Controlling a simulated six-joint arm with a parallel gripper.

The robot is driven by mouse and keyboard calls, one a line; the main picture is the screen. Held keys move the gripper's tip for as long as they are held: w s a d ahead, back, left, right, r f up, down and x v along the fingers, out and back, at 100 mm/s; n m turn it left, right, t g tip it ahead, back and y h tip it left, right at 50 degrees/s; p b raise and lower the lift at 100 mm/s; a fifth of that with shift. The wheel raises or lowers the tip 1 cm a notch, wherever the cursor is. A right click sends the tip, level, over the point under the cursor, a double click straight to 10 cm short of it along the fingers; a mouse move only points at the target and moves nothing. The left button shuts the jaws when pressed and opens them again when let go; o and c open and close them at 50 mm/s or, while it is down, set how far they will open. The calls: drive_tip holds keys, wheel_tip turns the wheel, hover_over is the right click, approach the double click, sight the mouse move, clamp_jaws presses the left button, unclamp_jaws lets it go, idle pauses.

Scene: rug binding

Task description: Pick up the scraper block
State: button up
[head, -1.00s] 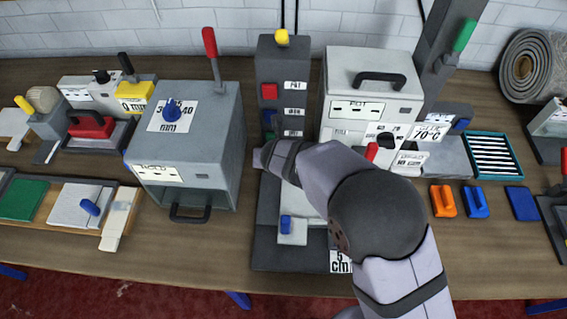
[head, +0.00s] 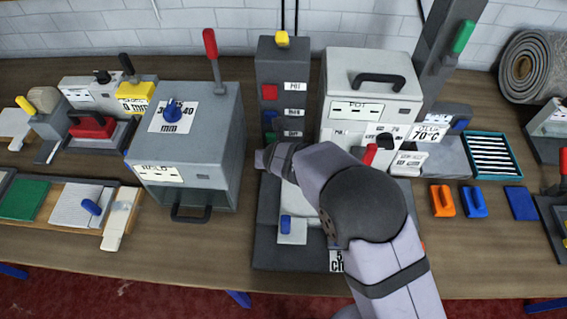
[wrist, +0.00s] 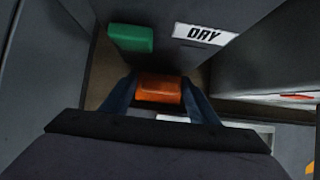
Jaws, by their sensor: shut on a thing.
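My gripper (wrist: 158,100) shows in the wrist view, its two dark blue fingers closed on the sides of an orange block (wrist: 160,89). The pictures do not make clear whether this block is the scraper block. It is held in front of a dark panel with a green button (wrist: 130,38) and a DRY label (wrist: 206,34). In the head view my arm reaches to the front of the dark control column (head: 284,75), and the fingers and held block are hidden there.
An orange handled block (head: 442,201) and a blue handled block (head: 474,201) stand on the bench at right, beside a flat blue pad (head: 522,203). A grey box machine (head: 190,140) stands left of the column and a pale machine (head: 350,75) right of it. The front bench strip is mostly clear.

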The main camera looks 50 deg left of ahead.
drive_tip(key=shift+r, duration=0.25)
drive_tip(key=shift+r+b, duration=0.3)
drive_tip(key=shift+r, duration=0.2)
drive_tip(key=shift+b, duration=0.35)
drive_tip(key=y+b, duration=0.1)
drive_tip(key=b, duration=0.2)
drive_tip(key=shift+d+f, duration=0.15)
drive_tip(key=shift+f, duration=0.05)
drive_tip(key=y+b, duration=0.1)
drive_tip(key=b, duration=0.4)
drive_tip(key=t+y+b, duration=0.1)
drive_tip(key=b, duration=0.5)
drive_tip(key=shift+s+d+t, duration=0.2)
drive_tip(key=shift+d+t, duration=0.1)
drive_tip(key=shift+d, duration=0.1)
drive_tip(key=s+d+r+p, duration=0.25)
drive_tip(key=r+p, duration=0.35)
drive_tip(key=r, duration=0.6)
drive_tip(key=s+d+h+p, duration=0.1)
drive_tip(key=s+d+p, duration=0.2)
drive_tip(key=d, duration=0.7)
drive_tip(key=s+d+r+g+h+p, duration=0.1)
drive_tip(key=s+d+h+p, duration=0.1)
drive_tip(key=d, duration=0.8)
drive_tip(key=shift+s+g+p, duration=0.3)
drive_tip(key=shift+s+p, duration=0.35)
drive_tip(key=shift+s, duration=0.25)
